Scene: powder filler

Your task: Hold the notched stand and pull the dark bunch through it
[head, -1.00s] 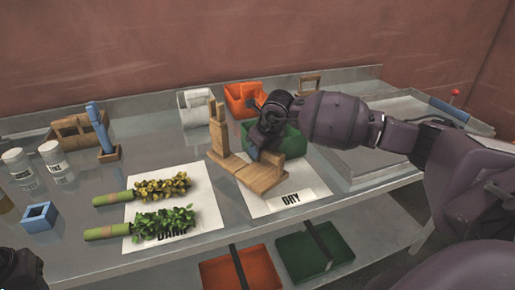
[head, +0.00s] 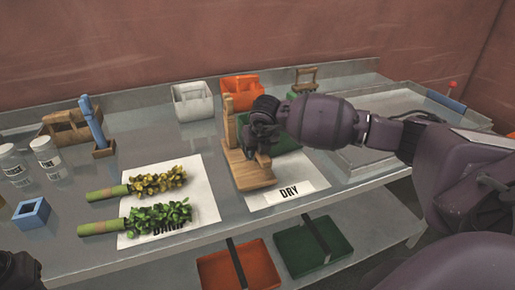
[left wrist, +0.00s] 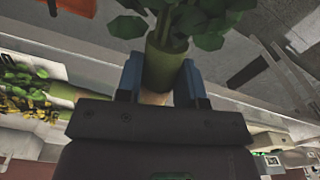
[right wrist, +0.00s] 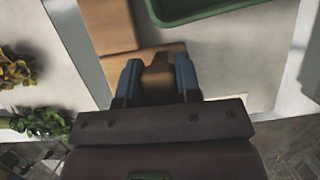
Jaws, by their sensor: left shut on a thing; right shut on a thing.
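The wooden notched stand (head: 250,176) is at the left edge of the white DRY sheet (head: 300,184), its upright post (head: 230,124) at the back. My right gripper (head: 258,150) is shut on a wooden part of it; the right wrist view shows that wood between the fingers (right wrist: 158,80). My left gripper (left wrist: 160,82) is shut on the green stem of a dark-leaved bunch (left wrist: 180,22), seen only in the left wrist view. A yellowish bunch (head: 158,184) and a green bunch (head: 160,217) lie on the DAMP sheet (head: 190,168).
A blue post on a wooden base (head: 103,150), a blue square holder (head: 31,214) and white jars (head: 47,158) are at left. Orange and green trays sit on the lower shelf.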

